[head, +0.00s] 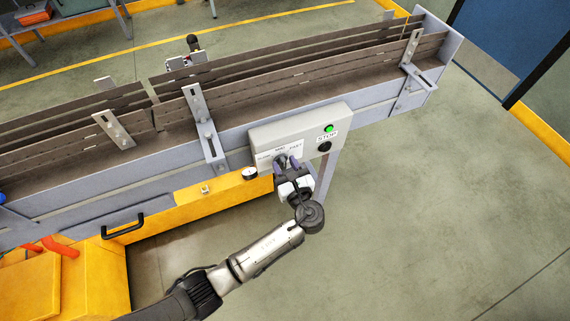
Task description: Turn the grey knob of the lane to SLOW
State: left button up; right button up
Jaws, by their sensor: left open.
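The grey control box (258,136) is mounted on the near side of the conveyor lane (268,82). My right gripper is not in view.
A lit green button (329,129) and a black button (324,147) beside a STOP label are on the box's right side. A round gauge (249,173) is left of my gripper. The floor (440,210) at right is clear.

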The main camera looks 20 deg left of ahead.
pick_arm(q)
jog(key=shift+w+a, duration=0.1)
grip_shut()
dwell(0.4)
jog(key=shift+n, duration=0.9)
jog(key=n, duration=0.2)
jog(key=shift+s+a+n, duration=0.15)
jog(key=shift+s+n, duration=0.05)
jog(key=shift+n, duration=0.1)
jog(key=n+b, duration=0.1)
jog(key=n, duration=0.2)
jog(key=shift+s+a+f+n+b, duration=0.1)
jog(key=shift+f+n+b, duration=0.1)
jog(key=shift+n+b, duration=0.2)
jog(key=shift+n, duration=0.3)
